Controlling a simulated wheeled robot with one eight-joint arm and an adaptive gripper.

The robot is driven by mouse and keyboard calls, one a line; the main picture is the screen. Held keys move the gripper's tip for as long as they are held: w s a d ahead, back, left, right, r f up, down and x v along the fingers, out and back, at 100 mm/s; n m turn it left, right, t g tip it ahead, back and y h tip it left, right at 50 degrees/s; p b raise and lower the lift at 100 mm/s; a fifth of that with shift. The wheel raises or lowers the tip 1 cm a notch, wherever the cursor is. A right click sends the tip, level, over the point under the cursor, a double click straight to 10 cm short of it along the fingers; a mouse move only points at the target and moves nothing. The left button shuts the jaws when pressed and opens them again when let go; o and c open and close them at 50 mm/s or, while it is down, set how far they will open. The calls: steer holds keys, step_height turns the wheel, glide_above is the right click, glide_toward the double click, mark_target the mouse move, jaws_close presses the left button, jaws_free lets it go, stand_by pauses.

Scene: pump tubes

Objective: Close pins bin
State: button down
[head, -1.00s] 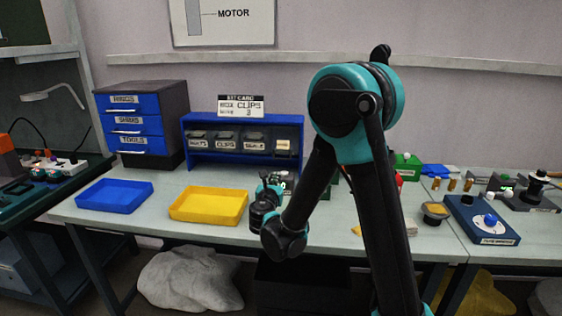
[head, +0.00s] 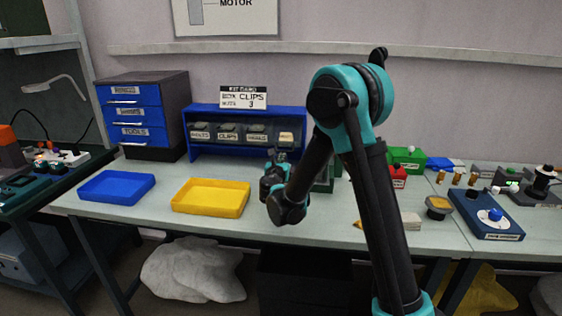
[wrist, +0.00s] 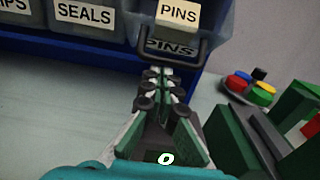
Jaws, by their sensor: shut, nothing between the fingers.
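The pins bin (wrist: 218,24) is a grey bin with a pale PINS card and a darker PINS label, at the upper right of the wrist view. A dark wire handle (wrist: 203,50) hangs on its front. In the head view the bin (head: 286,137) is at the right end of the blue rack's row. My gripper (wrist: 165,75) is shut and empty, its fingertips just below and in front of the handle. I cannot tell if they touch it. In the head view my gripper (head: 277,157) is just in front of the rack, partly hidden by my arm.
The blue rack (head: 232,109) also holds the seals bin (wrist: 88,15) and others to the left. A yellow tray (head: 211,208) and a blue tray (head: 117,199) lie in front. A dish of coloured pieces (wrist: 251,88) and green blocks (wrist: 292,105) are to the gripper's right.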

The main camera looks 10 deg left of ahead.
mark_target(284, 135)
steer(key=shift+r+g, duration=0.5)
steer(key=shift+r, duration=0.05)
stand_by(0.6)
steer(key=shift+w+r+g, duration=0.15)
steer(key=shift+r+g, duration=0.95)
steer(key=shift+g, duration=0.2)
steer(key=shift+w+r+g, duration=0.4)
steer(key=shift+r+g, duration=0.4)
steer(key=shift+g, duration=0.15)
steer(key=shift+w+r+g, duration=0.4)
steer(key=shift+r+g, duration=0.4)
steer(key=shift+g, duration=0.15)
steer(key=shift+w+r, duration=0.75)
steer(key=shift+r, duration=0.05)
steer(key=shift+w+r, duration=0.3)
